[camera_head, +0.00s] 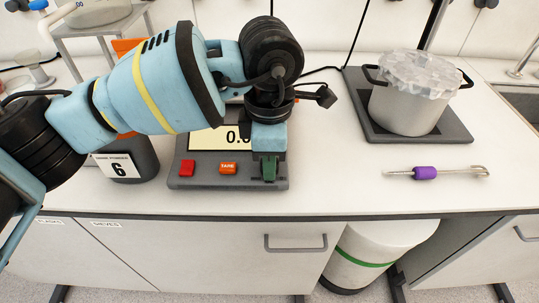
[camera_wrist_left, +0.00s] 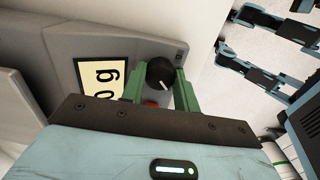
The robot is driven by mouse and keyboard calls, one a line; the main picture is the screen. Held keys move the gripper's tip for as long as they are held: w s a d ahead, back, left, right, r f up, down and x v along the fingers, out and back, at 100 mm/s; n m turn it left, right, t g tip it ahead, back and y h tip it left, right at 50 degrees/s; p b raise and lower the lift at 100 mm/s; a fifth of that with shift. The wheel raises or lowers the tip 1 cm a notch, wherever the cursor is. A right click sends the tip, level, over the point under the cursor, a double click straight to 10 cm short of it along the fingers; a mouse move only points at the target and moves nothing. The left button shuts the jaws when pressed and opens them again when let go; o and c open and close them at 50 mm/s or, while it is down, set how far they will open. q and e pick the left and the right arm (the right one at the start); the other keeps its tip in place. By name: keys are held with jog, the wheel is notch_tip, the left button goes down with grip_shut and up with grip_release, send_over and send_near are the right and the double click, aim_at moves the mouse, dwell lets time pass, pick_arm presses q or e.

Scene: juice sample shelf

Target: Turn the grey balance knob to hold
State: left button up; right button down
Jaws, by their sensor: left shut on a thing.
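The grey balance knob (camera_wrist_left: 160,72) is a dark, round knob with a pale line on its face, at the top middle of the left wrist view. My left gripper (camera_wrist_left: 159,92) has one green finger on each side of it and is shut on it. In the head view my left gripper (camera_head: 269,170) points down at the front right of the balance (camera_head: 215,183) and hides the knob. The balance's display (camera_head: 208,139) is partly covered by my arm. My right gripper does not show.
A red button (camera_head: 187,168) and an orange TARE button (camera_head: 228,168) sit left of the gripper. A foil-covered pot (camera_head: 402,106) and a purple-handled tool (camera_head: 425,173) are at right. The counter between is clear.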

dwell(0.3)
pick_arm(q)
jog(key=o, duration=0.9)
jog(key=shift+o, duration=0.3)
notch_tip(320, 180, up, 7)
jog(key=shift+f, duration=0.2)
jog(key=shift+r, duration=0.6)
jog(key=shift+s+f, duration=0.1)
